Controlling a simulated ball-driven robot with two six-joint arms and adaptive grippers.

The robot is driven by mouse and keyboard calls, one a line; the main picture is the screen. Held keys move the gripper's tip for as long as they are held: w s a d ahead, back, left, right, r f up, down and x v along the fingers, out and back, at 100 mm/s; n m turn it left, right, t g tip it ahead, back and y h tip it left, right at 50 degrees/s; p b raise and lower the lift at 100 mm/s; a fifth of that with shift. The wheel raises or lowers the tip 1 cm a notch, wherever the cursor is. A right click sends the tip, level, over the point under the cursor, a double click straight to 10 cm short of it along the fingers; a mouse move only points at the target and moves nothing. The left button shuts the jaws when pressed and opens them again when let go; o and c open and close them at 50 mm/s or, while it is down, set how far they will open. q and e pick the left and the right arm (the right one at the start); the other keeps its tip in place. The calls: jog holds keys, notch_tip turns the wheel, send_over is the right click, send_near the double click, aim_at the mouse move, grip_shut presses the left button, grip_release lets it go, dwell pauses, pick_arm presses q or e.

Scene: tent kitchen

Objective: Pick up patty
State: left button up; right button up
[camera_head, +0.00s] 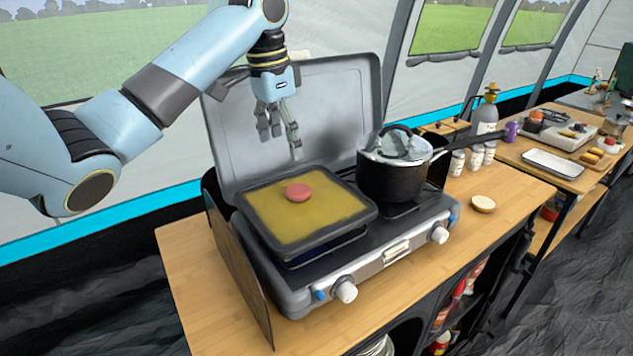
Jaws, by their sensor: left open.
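The patty (297,193) is a small round pink-red disc. It lies flat near the back middle of a square griddle pan (342,229) with a yellowish surface, on the left side of the camp stove (393,252). My left gripper (282,150) hangs fingers-down above the back of the griddle, a little above and behind the patty. Its fingers are apart with nothing between them, and it does not touch the patty. My right gripper is not in view.
A black pot (392,181) with a glass lid stands right of the griddle, its long handle pointing right. The raised stove lid (343,100) stands behind. A bun half (483,204) lies on the wooden counter. White bottles (475,158) stand behind it. A white tray (553,164) lies further right.

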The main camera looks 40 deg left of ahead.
aim_at(298, 189)
pick_arm(q)
jog(key=shift+w+d+f, duration=0.2)
jog(key=shift+w+f, duration=0.1)
jog(key=shift+f, duration=0.2)
jog(key=shift+w+d+f, duration=0.15)
jog(key=shift+w+f, duration=0.1)
jog(key=shift+f, duration=0.25)
notch_tip(298, 189, down, 3)
jog(key=shift+f, duration=0.1)
jog(key=shift+f+p, duration=0.25)
jog(key=shift+p, duration=0.05)
jog(key=f, duration=0.3)
jog(key=shift+w+d+f+p, duration=0.35)
jog(key=shift+p, duration=0.05)
jog(key=shift+w+f, duration=0.1)
jog(key=shift+f, duration=0.5)
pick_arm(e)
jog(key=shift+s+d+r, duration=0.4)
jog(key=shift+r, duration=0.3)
pick_arm(q)
jog(key=c, duration=1.2)
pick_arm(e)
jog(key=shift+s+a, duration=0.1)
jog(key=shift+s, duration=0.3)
